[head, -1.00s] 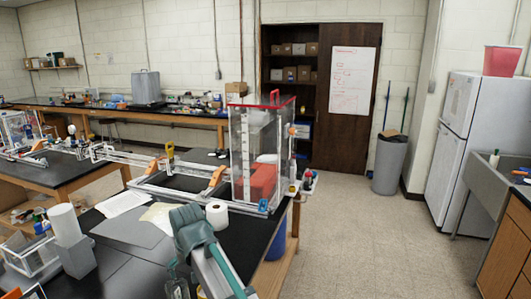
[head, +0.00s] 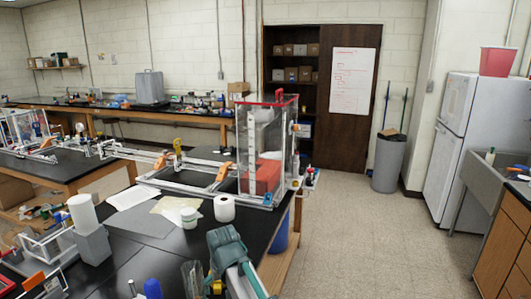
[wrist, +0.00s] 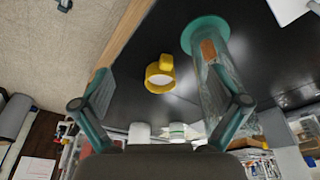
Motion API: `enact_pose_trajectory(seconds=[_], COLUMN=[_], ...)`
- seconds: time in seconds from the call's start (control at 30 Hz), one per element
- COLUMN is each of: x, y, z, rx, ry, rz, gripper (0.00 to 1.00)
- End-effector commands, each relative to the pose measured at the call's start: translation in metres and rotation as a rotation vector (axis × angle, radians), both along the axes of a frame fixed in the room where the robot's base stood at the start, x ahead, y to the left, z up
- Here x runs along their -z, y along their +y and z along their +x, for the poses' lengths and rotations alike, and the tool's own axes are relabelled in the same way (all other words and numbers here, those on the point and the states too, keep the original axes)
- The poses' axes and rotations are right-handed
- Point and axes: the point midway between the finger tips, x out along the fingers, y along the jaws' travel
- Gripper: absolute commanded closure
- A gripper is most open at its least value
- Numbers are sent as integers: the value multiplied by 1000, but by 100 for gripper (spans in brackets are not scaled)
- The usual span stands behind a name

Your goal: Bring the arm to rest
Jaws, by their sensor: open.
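My gripper (wrist: 165,92) is open, with its two teal-and-grey fingers spread wide and nothing held between them. In the head view my arm's end shows low at the bottom middle, over the near part of the black bench (head: 150,250); its fingertips cannot be made out there. In the wrist view a yellow ring (wrist: 158,76) lies on the black bench top beyond the fingers. A clear cylinder with a teal base (wrist: 205,30) stands close to the right finger; whether they touch cannot be told.
A white roll (head: 224,208) and a white jar (head: 190,217) stand beyond my arm. A metal extrusion frame (head: 165,185) and a clear tank (head: 250,150) are farther back. A white cylinder on a grey block (head: 84,215) stands left. Floor is clear at right.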

Motion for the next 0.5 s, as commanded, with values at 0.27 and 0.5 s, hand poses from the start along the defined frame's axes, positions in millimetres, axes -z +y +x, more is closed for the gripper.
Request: enact_pose_trajectory(seconds=[0.27, 0.5], x=[104, 188], y=[-120, -223], z=[-18, -65], rx=[129, 254], ry=[82, 160], rz=[-28, -38], gripper=[2, 2])
